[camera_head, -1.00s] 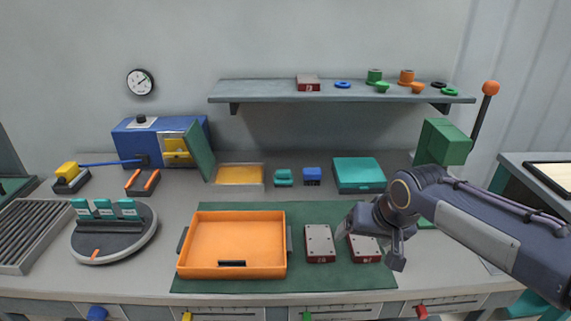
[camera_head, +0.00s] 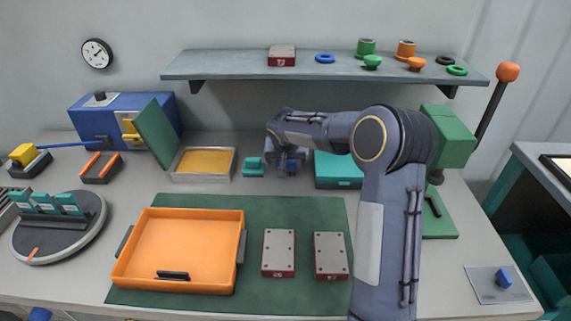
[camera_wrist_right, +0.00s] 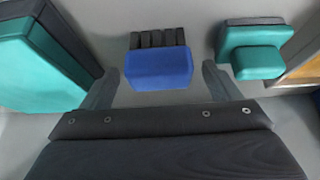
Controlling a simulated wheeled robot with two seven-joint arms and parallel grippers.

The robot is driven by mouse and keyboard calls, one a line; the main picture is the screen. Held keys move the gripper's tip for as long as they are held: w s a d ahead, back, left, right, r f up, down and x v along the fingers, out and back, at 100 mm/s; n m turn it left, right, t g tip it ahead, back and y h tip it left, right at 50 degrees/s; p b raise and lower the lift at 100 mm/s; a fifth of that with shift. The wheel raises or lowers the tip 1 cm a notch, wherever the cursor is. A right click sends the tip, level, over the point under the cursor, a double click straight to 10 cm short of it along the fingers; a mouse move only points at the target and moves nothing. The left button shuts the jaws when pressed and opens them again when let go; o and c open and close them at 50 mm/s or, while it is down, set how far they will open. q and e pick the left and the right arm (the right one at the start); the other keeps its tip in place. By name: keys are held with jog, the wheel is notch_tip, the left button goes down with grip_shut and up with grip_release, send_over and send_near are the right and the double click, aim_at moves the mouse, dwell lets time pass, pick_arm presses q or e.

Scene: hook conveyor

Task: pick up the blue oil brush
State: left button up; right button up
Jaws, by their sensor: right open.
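The blue oil brush shows in the right wrist view (camera_wrist_right: 160,70) as a blue block with a row of dark bristles along its far side. My right gripper (camera_wrist_right: 161,77) is open, one finger on each side of the brush with a gap to each. In the head view my right gripper (camera_head: 286,165) is at the back of the bench and covers most of the brush. How far the fingers stand above the bench is hard to tell. My left gripper is not in view.
A teal block (camera_head: 253,167) stands close left of the brush, and a teal box (camera_head: 338,170) close right. A tray with a yellow inside (camera_head: 204,163) lies further left. The shelf (camera_head: 230,68) hangs above and behind. An orange tray (camera_head: 180,252) and two metal blocks lie on the green mat.

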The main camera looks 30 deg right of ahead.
jog(key=shift+x, duration=1.15)
jog(key=shift+s, duration=0.1)
jog(key=c, duration=1.1)
jog(key=shift+r, duration=0.15)
